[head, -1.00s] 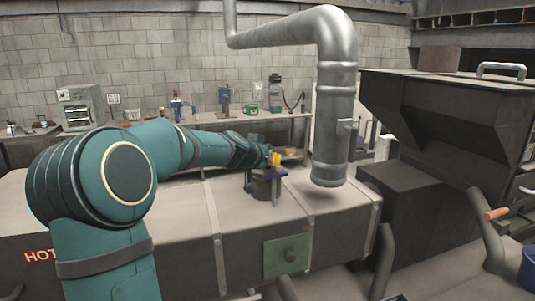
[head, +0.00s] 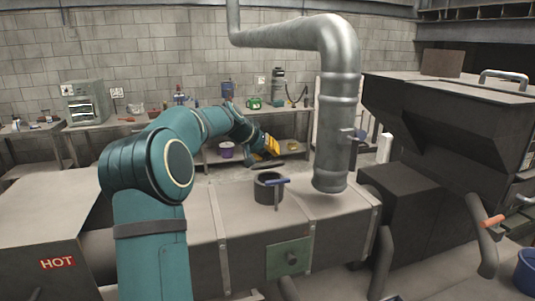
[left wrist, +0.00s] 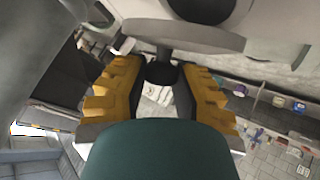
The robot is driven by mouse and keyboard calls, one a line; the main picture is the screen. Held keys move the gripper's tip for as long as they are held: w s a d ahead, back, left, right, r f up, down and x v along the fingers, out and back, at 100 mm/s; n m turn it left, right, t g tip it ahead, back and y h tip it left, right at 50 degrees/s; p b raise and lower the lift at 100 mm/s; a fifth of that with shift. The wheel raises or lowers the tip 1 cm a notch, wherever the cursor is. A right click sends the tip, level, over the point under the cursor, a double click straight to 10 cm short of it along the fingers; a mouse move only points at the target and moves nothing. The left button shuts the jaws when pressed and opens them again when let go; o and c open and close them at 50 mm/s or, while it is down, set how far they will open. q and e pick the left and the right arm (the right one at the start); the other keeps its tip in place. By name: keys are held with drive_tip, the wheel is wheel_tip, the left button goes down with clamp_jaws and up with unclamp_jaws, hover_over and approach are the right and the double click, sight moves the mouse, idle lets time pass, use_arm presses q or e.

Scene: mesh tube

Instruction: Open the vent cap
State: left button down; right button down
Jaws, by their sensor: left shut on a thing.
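The vent is a short dark pipe (head: 267,191) on top of the long grey duct, with its round mouth uncovered. My left gripper (head: 266,148), with yellow fingers, is behind and above the pipe. In the left wrist view my left gripper (left wrist: 160,75) is shut on the dark knob of the vent cap, a flat grey disc (left wrist: 185,37). In the head view the cap is a small dark shape (head: 257,159) below the fingers, apart from the pipe. My right gripper is not in view.
A hanging metal pipe (head: 333,130) comes down close to the right of the vent. The duct top (head: 225,199) left of the vent is clear. A dark hopper (head: 450,120) stands at the right. A workbench (head: 215,160) with several tools runs along the wall.

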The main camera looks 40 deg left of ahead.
use_arm(q)
drive_tip(key=shift+w+f, duration=0.1)
idle(0.4)
drive_tip(key=c, duration=1)
unclamp_jaws()
drive_tip(key=shift+w, duration=0.15)
drive_tip(key=v, duration=1.2)
